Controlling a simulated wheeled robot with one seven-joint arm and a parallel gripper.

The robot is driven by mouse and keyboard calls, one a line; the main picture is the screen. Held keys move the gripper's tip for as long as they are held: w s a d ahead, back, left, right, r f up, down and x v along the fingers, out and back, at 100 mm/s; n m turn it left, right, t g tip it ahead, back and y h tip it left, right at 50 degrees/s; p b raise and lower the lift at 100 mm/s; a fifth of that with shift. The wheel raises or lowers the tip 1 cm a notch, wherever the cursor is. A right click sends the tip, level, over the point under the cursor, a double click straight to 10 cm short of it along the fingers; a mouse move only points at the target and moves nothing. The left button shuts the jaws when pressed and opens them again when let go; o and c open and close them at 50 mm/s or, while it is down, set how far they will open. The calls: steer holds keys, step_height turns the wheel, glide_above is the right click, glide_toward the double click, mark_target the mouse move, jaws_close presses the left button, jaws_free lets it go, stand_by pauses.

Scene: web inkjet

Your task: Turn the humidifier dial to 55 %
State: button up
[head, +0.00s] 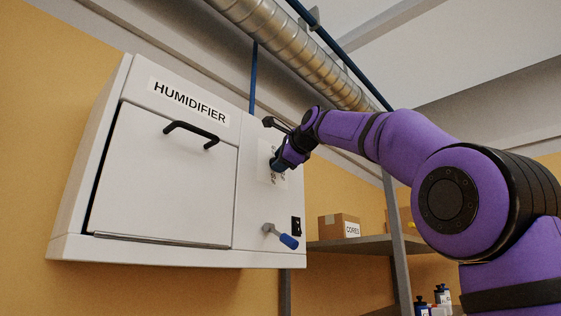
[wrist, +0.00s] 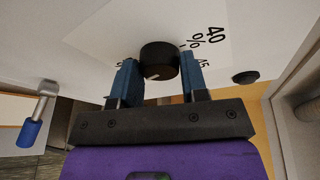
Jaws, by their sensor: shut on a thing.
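The humidifier (head: 165,150) is a white wall cabinet with a label reading HUMIDIFIER, at the left of the head view. Its dial is a round black knob (wrist: 158,59) with a pale pointer mark, on a white scale plate (wrist: 215,20). On the plate, 40, a % sign and part of another number can be read; the rest is hidden or cut off. My gripper (wrist: 158,75) has its two blue fingers on either side of the knob, shut on it. In the head view my gripper (head: 279,163) covers most of the dial.
A lever with a blue grip (head: 288,241) and a black switch (head: 296,226) sit below the dial. A black handle (head: 191,134) is on the cabinet door. Shelves with a CORES box (head: 339,226) stand at the right. A metal duct (head: 290,45) runs above.

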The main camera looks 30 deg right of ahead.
steer(key=shift+m+g+y, duration=0.3)
steer(key=shift+m+y, duration=0.1)
steer(key=shift+m, duration=0.5)
steer(key=o, duration=0.9)
steer(key=v, duration=1)
steer(key=shift+s+r, duration=0.2)
steer(key=shift+s, duration=0.15)
